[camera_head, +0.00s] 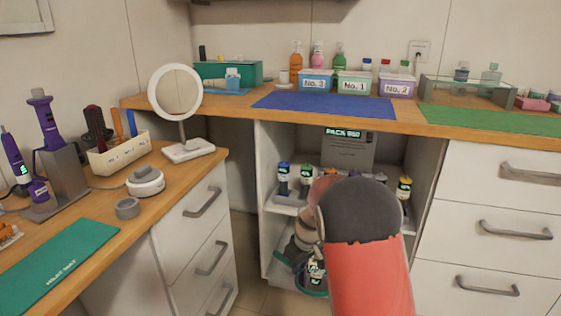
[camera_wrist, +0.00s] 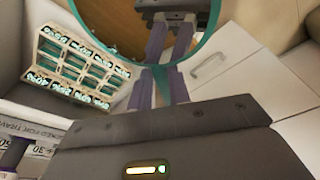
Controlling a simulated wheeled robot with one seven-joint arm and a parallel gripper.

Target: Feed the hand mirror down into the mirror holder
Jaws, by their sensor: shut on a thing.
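The hand mirror, round with a teal rim (camera_wrist: 105,43), fills the top of the wrist view, and its glass (camera_wrist: 115,22) reflects my fingers. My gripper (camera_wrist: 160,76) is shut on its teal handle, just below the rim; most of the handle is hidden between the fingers. In the head view my gripper (camera_head: 316,270) is low in the open cabinet bay, in front of the lower shelf area. A bit of the teal rim (camera_head: 314,293) shows beside it there. I cannot make out the mirror holder for certain in either view.
The open bay has a white left side wall (camera_head: 267,235) and a shelf with several bottles (camera_head: 283,178) and a grey PACK 950 box (camera_head: 347,150). Drawers (camera_head: 490,228) stand to the right. The wrist view shows a rack of teal-marked items (camera_wrist: 78,68) at left.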

